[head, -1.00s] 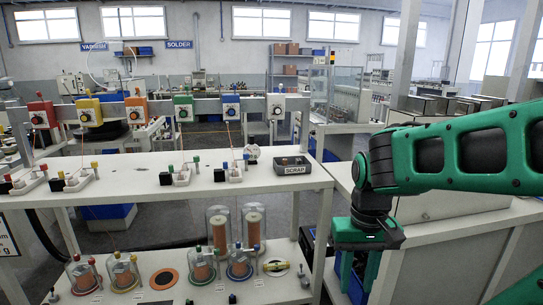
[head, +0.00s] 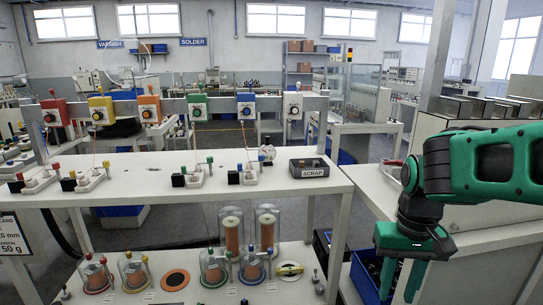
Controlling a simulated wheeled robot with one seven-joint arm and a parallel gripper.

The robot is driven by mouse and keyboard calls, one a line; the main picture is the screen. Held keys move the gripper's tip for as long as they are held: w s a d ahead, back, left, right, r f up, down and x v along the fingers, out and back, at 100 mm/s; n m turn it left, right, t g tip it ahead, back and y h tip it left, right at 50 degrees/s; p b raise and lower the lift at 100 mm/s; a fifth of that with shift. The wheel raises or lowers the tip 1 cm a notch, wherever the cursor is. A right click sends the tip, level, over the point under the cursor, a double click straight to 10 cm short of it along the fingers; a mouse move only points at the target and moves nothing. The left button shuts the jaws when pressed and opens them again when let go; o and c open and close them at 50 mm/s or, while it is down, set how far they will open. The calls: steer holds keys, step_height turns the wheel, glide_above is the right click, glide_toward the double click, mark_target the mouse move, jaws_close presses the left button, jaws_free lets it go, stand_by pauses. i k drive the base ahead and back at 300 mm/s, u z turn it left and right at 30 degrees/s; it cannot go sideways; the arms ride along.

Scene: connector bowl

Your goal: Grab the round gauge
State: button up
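A small round whitish thing with dark marks (head: 267,152) stands at the back of the white upper shelf, left of the scrap box; it looks like the round gauge, but it is too small to read a dial. My gripper (head: 401,281) hangs at the right, pointing down, well to the right of the shelf and apart from the round thing. Its two green fingers are apart, with nothing seen between them.
The dark scrap box (head: 309,168) sits on the upper shelf (head: 130,165). Several small clamp stands line this shelf. Coloured winding units (head: 245,107) hang on a rail behind. Glass jars (head: 231,232) and rings stand on the lower shelf. A blue bin (head: 368,275) is below my gripper.

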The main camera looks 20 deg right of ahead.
mark_target(267, 150)
steer(key=i, duration=0.9)
steer(key=u, duration=0.05)
